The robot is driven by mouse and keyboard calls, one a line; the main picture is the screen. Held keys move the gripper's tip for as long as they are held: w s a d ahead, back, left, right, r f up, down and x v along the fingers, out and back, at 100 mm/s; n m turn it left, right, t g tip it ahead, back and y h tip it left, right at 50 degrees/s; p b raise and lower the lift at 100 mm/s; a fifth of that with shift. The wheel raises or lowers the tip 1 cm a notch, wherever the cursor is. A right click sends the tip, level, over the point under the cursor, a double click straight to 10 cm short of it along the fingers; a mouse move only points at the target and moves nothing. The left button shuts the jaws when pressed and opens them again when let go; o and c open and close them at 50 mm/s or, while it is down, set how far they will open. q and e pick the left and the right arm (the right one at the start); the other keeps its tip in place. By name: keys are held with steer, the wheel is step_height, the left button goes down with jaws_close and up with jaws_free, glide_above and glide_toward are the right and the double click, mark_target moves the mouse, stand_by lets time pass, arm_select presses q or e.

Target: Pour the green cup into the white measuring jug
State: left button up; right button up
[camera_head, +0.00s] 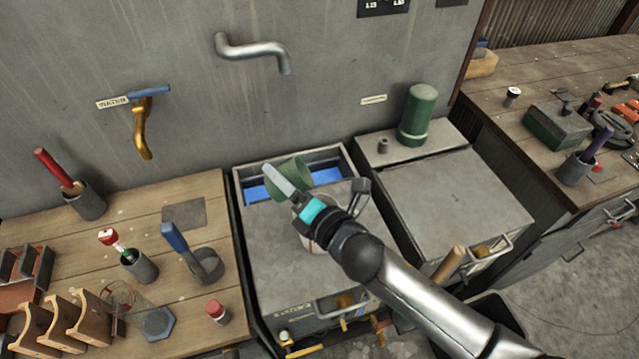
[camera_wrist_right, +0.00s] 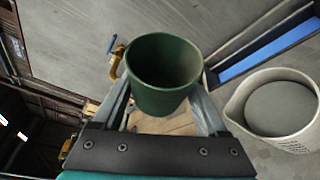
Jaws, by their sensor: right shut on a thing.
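The green cup (camera_wrist_right: 160,100) is held between the two fingers of my right gripper (camera_wrist_right: 165,108). In the head view the cup (camera_head: 300,171) is raised near the basin's front edge and looks tilted. In the wrist view I look into its dark green inside and cannot tell what it holds. The white measuring jug (camera_wrist_right: 295,146) stands to the right of the cup in the wrist view, apart from it, with a grey surface visible inside. In the head view the jug is mostly hidden behind my right gripper (camera_head: 291,184). My left gripper is not in view.
Behind the cup is a basin with blue inside (camera_head: 253,192). A grey spout (camera_head: 255,50) and a yellow tap (camera_head: 143,130) are on the wall. A green cylinder (camera_head: 417,115) stands on the right cabinet. The left bench (camera_head: 205,192) holds pots and tools. The right cabinet top (camera_head: 450,200) is mostly clear.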

steer(key=n+h+p, duration=0.1)
steer(key=p, duration=0.2)
steer(key=n+p, duration=0.2)
steer(key=p, duration=0.1)
steer(key=shift+r+g+h, duration=0.25)
steer(key=shift+g+h, duration=0.05)
steer(key=shift+h, duration=0.1)
steer(key=shift+f+n+h+p, duration=0.15)
steer(key=shift+n+h+p, duration=0.15)
steer(key=shift+p, duration=0.35)
steer(key=shift+d+f, duration=0.1)
steer(key=shift+f, duration=0.05)
steer(key=shift+d+n+h+p, duration=0.1)
steer(key=shift+n+h+p, duration=0.3)
steer(key=shift+p, duration=0.6)
steer(key=shift+w+d+f+n+b, duration=0.15)
steer(key=shift+n+b, duration=0.15)
steer(key=shift+n, duration=0.2)
steer(key=shift+d+f+n+h, duration=0.25)
steer(key=shift+d+n+h, duration=0.05)
steer(key=shift+n+h, duration=0.55)
